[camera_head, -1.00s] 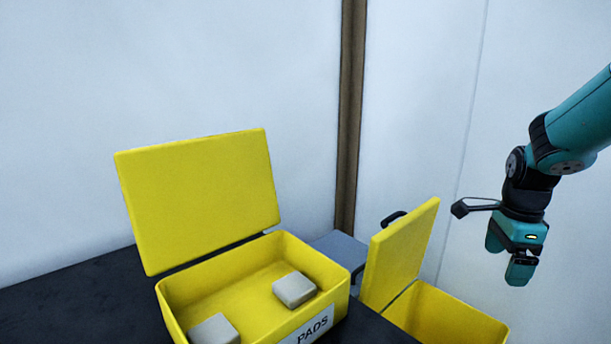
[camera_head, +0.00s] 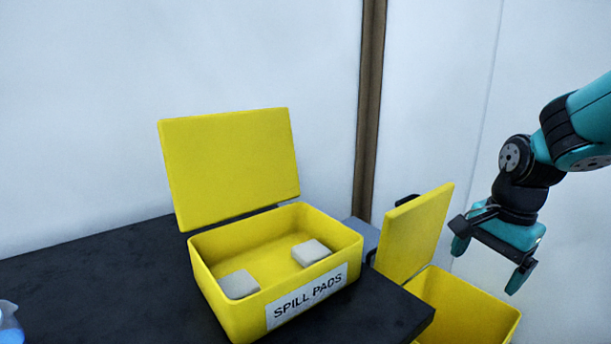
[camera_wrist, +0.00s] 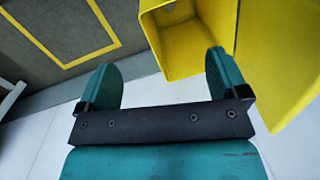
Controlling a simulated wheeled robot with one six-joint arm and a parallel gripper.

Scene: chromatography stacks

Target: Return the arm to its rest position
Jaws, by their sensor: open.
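My gripper (camera_head: 487,262) is on the right side of the head view, raised above the second yellow bin and empty. In the wrist view its two teal fingers (camera_wrist: 165,85) stand wide apart with nothing between them. My teal arm comes in from the right edge of the head view.
An open yellow box (camera_head: 222,302) labelled SPILL PADS stands on the black table (camera_head: 95,275) with two grey pads (camera_head: 311,252) inside. A second open yellow bin (camera_head: 462,302) stands beyond the table's right end. A flask with blue liquid (camera_head: 10,325) shows at the lower left.

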